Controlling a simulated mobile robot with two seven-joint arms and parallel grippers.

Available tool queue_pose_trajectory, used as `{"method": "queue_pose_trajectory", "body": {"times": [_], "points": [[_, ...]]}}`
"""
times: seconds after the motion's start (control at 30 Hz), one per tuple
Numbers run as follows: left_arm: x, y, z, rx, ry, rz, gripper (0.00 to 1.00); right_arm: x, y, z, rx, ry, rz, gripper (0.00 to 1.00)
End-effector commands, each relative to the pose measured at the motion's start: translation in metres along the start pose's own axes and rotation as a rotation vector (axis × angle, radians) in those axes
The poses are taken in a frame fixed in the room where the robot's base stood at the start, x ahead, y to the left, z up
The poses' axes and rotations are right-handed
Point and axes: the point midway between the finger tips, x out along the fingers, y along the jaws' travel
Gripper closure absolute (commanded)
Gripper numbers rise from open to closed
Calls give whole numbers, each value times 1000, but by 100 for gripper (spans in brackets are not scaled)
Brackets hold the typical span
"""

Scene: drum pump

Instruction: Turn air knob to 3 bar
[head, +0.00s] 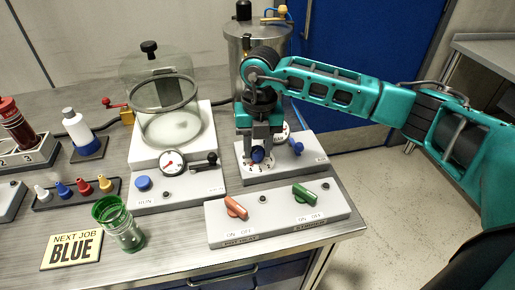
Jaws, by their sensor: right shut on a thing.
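The air knob (257,155) is a small blue knob on a numbered white dial, on the front of the white box (312,164) at the back right of the bench. My right gripper (259,145) comes down from above and is shut on this knob. The gripper hides the knob's upper part and some of the dial numbers. A round gauge (281,131) shows partly behind the gripper; its needle cannot be read. My left gripper is not in view.
A white panel with an orange switch (236,207) and a green switch (304,194) lies in front. A glass bell jar (162,100) stands left, a metal drum (258,42) behind. A green cup (118,224) and a "NEXT JOB BLUE" sign (72,246) stand at front left.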

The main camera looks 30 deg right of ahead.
Motion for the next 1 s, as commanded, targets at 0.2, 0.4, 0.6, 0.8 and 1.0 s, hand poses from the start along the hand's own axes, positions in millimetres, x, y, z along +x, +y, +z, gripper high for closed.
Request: {"method": "queue_pose_trajectory", "body": {"times": [0.2, 0.4, 0.6, 0.8, 1.0], "points": [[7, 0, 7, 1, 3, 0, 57, 1, 0, 1, -204, 3, 2, 95], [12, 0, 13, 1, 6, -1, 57, 1, 0, 1, -394, 9, 1, 95], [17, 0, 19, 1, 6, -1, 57, 0, 0, 1, -576, 12, 1, 95], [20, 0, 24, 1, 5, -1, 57, 0, 1, 1, -727, 17, 2, 95], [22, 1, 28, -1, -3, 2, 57, 0, 1, 1, -834, 20, 1, 95]]}}
